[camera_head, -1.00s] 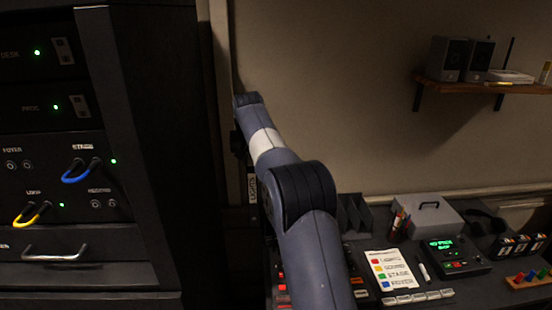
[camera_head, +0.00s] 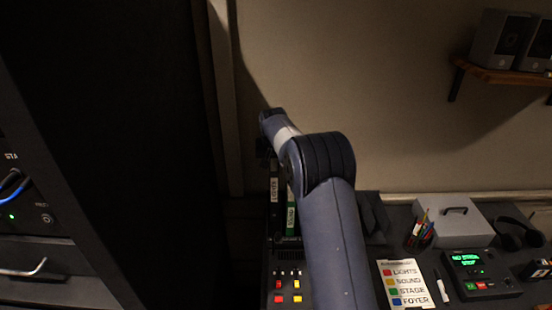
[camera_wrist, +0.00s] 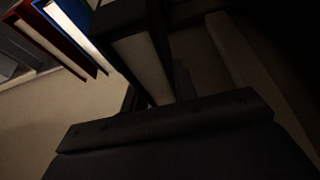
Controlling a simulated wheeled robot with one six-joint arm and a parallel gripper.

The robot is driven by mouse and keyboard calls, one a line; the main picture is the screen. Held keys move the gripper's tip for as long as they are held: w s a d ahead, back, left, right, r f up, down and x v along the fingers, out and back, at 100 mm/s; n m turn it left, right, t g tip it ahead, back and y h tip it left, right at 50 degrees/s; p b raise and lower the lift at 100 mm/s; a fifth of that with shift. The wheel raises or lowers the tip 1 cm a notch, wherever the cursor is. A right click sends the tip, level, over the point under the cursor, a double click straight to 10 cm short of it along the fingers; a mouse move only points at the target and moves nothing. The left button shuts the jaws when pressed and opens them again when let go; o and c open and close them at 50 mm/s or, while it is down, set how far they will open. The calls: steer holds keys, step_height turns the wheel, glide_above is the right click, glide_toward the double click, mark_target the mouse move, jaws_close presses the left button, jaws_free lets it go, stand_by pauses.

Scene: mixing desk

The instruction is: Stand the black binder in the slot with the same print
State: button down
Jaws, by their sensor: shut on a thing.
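A black binder (camera_head: 275,212) hangs upright below my gripper (camera_head: 266,152), near the wall and left of my arm. A pale spine label with vertical print shows on it, too small to read surely. My gripper is shut on it; the jaws are mostly hidden in shadow. The wrist view shows the black binder (camera_wrist: 143,66) with pale page edges, held ahead of the dark gripper (camera_wrist: 155,106). A green binder (camera_head: 291,217) with a pale label stands just right of it in the head view. A dark grey divider rack (camera_head: 372,215) is partly hidden behind my arm.
A tall black equipment rack (camera_head: 110,150) stands close on the left. The desk holds a colour legend card (camera_head: 404,285), a pen cup (camera_head: 420,232), a grey box (camera_head: 455,222) and a green-lit device (camera_head: 478,275). Blue (camera_wrist: 75,20) and red (camera_wrist: 45,38) binders show in the wrist view.

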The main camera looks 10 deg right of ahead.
steer(key=shift+f+b, duration=3.3)
steer(key=shift+f, duration=2.65)
steer(key=shift+s, duration=0.15)
steer(key=shift+f+b, duration=0.25)
steer(key=shift+b, duration=0.15)
steer(key=c, duration=1)
jaws_free()
steer(key=shift+c, duration=0.2)
steer(key=shift+f, duration=0.1)
steer(key=b+v, duration=0.2)
steer(key=v, duration=0.9)
steer(key=shift+a, duration=0.1)
steer(key=shift+f, duration=0.1)
